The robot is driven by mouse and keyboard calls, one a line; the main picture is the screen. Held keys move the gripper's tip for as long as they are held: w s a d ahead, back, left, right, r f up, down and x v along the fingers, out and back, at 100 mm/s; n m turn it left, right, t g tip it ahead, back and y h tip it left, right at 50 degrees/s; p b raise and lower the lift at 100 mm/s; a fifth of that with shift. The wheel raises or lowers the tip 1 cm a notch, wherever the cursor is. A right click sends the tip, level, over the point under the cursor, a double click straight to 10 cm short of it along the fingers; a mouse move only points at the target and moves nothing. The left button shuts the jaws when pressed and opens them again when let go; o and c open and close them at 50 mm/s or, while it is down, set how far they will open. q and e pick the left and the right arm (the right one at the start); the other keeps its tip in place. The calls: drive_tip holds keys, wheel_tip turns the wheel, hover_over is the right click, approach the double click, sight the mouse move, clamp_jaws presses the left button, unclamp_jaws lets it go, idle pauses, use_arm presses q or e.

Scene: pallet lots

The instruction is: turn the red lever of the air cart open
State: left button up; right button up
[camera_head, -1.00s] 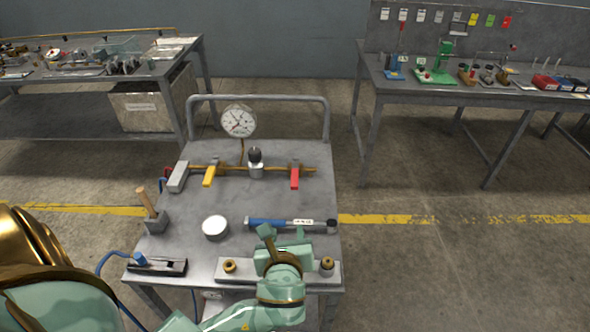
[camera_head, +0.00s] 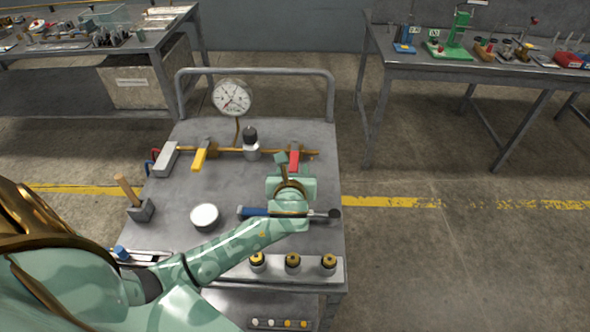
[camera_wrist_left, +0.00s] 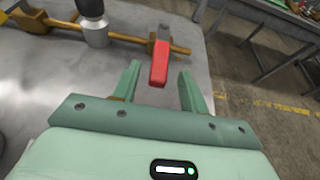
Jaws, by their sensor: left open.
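The red lever (camera_head: 294,158) sits on the brass pipe (camera_head: 225,150) at the right of the air cart (camera_head: 180,190). It points toward the cart's front. My left gripper (camera_head: 293,172) is open and just in front of the lever, over the cart top. In the left wrist view, the red lever (camera_wrist_left: 159,64) lies ahead, between the lines of the two open fingers (camera_wrist_left: 158,84), with its near end about at the fingertips. I cannot tell whether the fingers touch it. My right gripper is not in view.
A yellow lever (camera_head: 199,157), a black-topped regulator (camera_head: 251,145) and a dial gauge (camera_head: 232,97) stand left of the red lever. A white round tin (camera_head: 205,217) and a blue-handled tool (camera_head: 254,211) lie nearer. A rail (camera_head: 255,72) bounds the cart's back.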

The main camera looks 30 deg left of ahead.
sight(294, 165)
use_arm(q)
drive_tip(key=shift+b+x, duration=0.35)
drive_tip(key=shift+x, duration=1.2)
